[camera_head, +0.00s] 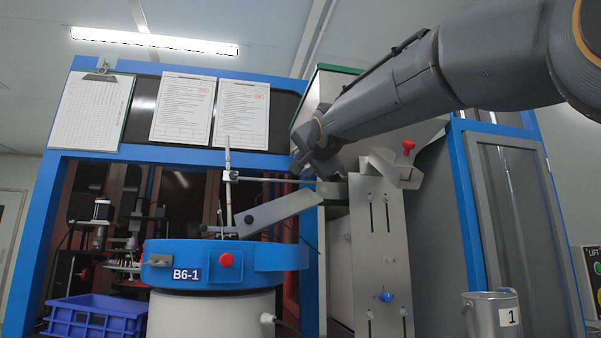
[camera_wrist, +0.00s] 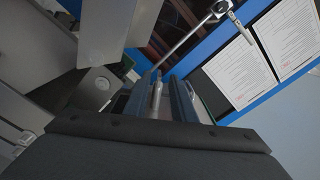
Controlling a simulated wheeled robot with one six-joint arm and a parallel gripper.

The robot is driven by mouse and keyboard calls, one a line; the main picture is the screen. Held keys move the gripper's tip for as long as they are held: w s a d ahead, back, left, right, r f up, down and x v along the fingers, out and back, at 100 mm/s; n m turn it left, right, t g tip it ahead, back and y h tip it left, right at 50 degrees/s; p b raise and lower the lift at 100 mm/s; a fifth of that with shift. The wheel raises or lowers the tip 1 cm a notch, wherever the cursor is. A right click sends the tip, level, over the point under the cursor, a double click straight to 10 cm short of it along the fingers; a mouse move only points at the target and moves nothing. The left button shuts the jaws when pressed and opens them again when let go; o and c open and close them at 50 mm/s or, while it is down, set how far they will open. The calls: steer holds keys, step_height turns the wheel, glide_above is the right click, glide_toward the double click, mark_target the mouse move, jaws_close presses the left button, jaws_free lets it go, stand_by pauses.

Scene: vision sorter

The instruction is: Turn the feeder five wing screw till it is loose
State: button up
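A blue wing screw (camera_head: 385,297) sits low on the upright grey slotted plate (camera_head: 378,250). A red knob (camera_head: 408,146) stands at the top right of that plate, and another red knob (camera_head: 226,260) is on the front of the blue bowl feeder (camera_head: 290,258), labelled B6-1. No label reading five shows, so I cannot tell which screw is feeder five's. My gripper (camera_head: 312,172) is up near the top left of the plate, well above the blue screw. In the wrist view its fingers (camera_wrist: 170,85) lie close together; whether they hold anything is unclear.
A grey chute (camera_head: 280,212) slopes from the bowl towards the plate, just below my gripper. A metal rod stand (camera_head: 228,185) rises behind the bowl. A blue crate (camera_head: 95,315) is lower left, a metal bucket marked 1 (camera_head: 490,316) lower right. Blue frame posts flank the machine.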

steer(key=shift+p+x, duration=0.4)
steer(key=shift+x, duration=1.9)
jaws_close()
